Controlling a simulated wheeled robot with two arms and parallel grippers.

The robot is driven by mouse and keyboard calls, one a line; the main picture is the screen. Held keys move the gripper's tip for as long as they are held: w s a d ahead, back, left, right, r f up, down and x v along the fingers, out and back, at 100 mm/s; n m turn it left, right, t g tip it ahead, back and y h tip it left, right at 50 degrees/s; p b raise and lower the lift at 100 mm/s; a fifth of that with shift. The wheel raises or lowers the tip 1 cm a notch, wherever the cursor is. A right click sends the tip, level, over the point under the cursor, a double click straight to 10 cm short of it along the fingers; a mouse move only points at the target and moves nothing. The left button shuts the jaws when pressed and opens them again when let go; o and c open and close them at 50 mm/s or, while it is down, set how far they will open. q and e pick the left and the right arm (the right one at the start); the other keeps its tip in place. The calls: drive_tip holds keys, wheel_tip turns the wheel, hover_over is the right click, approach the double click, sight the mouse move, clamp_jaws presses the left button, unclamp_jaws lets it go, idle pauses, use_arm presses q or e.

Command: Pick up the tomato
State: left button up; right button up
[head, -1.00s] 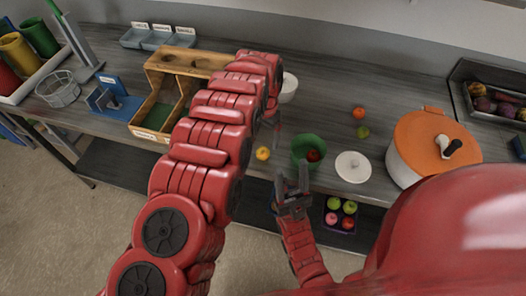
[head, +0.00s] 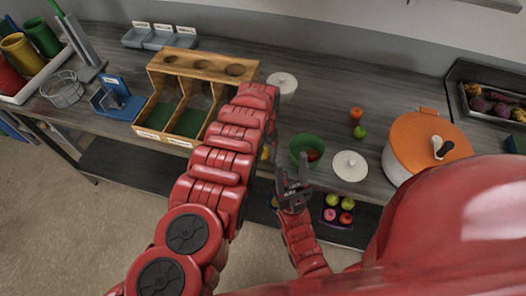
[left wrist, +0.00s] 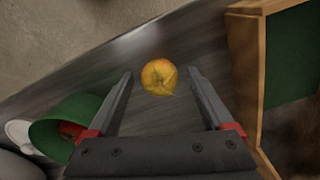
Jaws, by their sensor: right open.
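A round yellow-orange fruit (left wrist: 159,77), possibly the tomato, lies on the grey counter. In the left wrist view it shows between the fingertips of my left gripper (left wrist: 160,73), which is open and empty. In the head view only a yellow sliver of it (head: 265,153) shows beside my left arm, which hides the left gripper. A red round thing (head: 313,155), which could also be a tomato, lies in a green bowl (head: 298,144); it also shows in the left wrist view (left wrist: 72,131). My right gripper (head: 291,168) is open and empty, near the counter's front edge below the bowl.
A wooden divided box (head: 160,135) stands left of my left arm, close beside the left gripper. A white lid (head: 350,166) and an orange-lidded pot (head: 400,155) stand right of the bowl. An orange fruit (head: 356,114) and a green one (head: 360,132) lie behind.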

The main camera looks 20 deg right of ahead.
use_arm(q)
clamp_jaws()
drive_tip(key=shift+r, duration=0.2)
